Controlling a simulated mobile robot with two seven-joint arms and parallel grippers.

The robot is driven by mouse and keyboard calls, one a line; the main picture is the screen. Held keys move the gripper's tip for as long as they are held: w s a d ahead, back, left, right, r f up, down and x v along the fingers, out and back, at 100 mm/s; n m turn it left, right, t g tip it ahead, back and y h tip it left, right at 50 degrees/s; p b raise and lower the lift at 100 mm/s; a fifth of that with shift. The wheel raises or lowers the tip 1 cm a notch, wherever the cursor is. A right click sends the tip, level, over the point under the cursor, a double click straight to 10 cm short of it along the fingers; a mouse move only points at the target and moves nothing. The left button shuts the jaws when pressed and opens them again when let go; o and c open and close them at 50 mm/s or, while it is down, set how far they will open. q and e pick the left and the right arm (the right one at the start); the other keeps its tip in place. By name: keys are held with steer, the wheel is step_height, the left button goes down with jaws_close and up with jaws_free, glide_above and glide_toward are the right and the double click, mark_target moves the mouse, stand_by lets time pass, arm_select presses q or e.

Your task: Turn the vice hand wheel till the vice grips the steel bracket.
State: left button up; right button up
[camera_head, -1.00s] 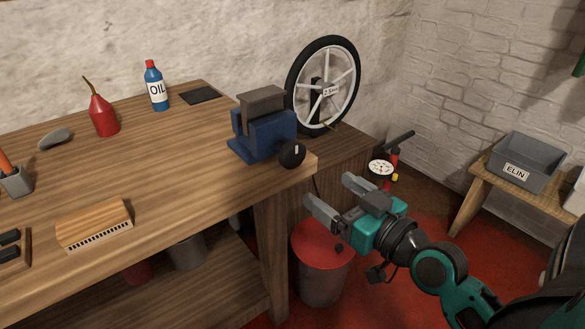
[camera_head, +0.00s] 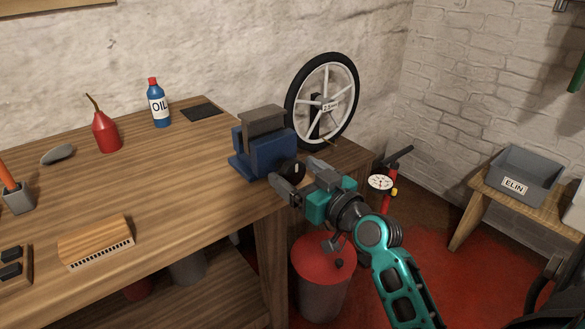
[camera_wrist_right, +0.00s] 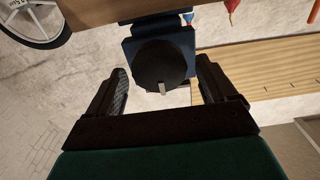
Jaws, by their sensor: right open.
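The blue vice (camera_head: 267,160) stands at the bench's right corner. A grey-brown block (camera_head: 262,121) sits at its top; I cannot tell jaws from steel bracket there. The black round hand wheel (camera_head: 293,171) with a pale mark is on the vice's near right side. My right gripper (camera_head: 299,179) is open at the hand wheel, its fingers partly covering it. In the right wrist view the hand wheel (camera_wrist_right: 160,66) lies between the open fingers, with a visible gap on each side; contact does not show. My left gripper is not in view.
A spoked wheel (camera_head: 323,103) stands behind the vice. A red-topped bin (camera_head: 325,257) is below my right arm. The bench (camera_head: 185,170) holds an oil bottle (camera_head: 158,104), red oil can (camera_head: 105,133) and brush (camera_head: 95,240). A grey ELIN crate (camera_head: 520,172) is at right.

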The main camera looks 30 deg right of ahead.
steer(key=shift+w+a, duration=0.1)
steer(key=shift+w, duration=0.9)
steer(key=shift+c, duration=0.5)
steer(key=c, duration=0.8)
steer(key=shift+c, duration=0.2)
